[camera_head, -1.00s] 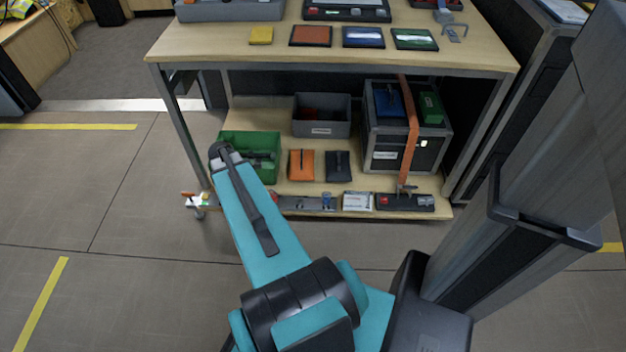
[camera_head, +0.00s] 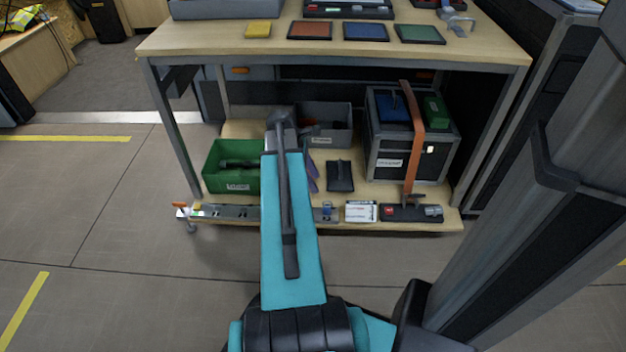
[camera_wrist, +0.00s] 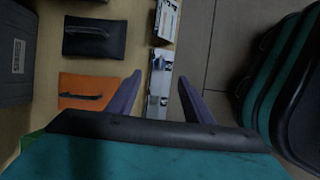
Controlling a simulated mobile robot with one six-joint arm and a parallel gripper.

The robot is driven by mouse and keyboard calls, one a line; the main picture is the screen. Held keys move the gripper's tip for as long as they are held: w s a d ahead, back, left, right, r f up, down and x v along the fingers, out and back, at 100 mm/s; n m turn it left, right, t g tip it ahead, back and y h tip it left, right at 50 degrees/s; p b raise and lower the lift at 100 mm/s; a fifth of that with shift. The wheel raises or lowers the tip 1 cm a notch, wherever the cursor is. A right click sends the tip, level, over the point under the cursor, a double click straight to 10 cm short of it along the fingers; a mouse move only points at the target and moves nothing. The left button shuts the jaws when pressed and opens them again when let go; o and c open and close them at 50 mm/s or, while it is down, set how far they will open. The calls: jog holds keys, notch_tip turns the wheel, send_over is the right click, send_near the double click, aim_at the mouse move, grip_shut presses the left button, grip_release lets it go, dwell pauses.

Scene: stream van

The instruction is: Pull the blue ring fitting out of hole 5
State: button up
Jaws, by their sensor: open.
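A grey metal rail (camera_head: 238,212) with holes lies along the front edge of the lower shelf. A small blue fitting (camera_head: 327,209) stands near its right end. In the wrist view the rail (camera_wrist: 153,103) runs between the fingers, and the fitting (camera_wrist: 157,63) appears as a small dark-blue shape near its upper end. Hole numbers are not readable. My gripper (camera_wrist: 158,82) is open and empty, with a purple finger on either side of the rail's line. Its height above the rail is unclear. My arm hides the rail's middle in the head view.
A white card box (camera_head: 361,211) and a dark tray (camera_head: 411,214) sit right of the rail. Behind are a green bin (camera_head: 232,187), a dark pouch (camera_head: 340,176), an orange pouch (camera_wrist: 87,88) and a strapped case (camera_head: 400,160). The tabletop (camera_head: 185,38) overhangs the shelf.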

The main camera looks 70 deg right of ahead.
aim_at(327, 203)
jog(key=shift+f, duration=0.1)
jog(key=shift+b+x, duration=3.15)
jog(key=shift+x, duration=3.65)
jog(key=shift+c, duration=0.2)
grip_shut()
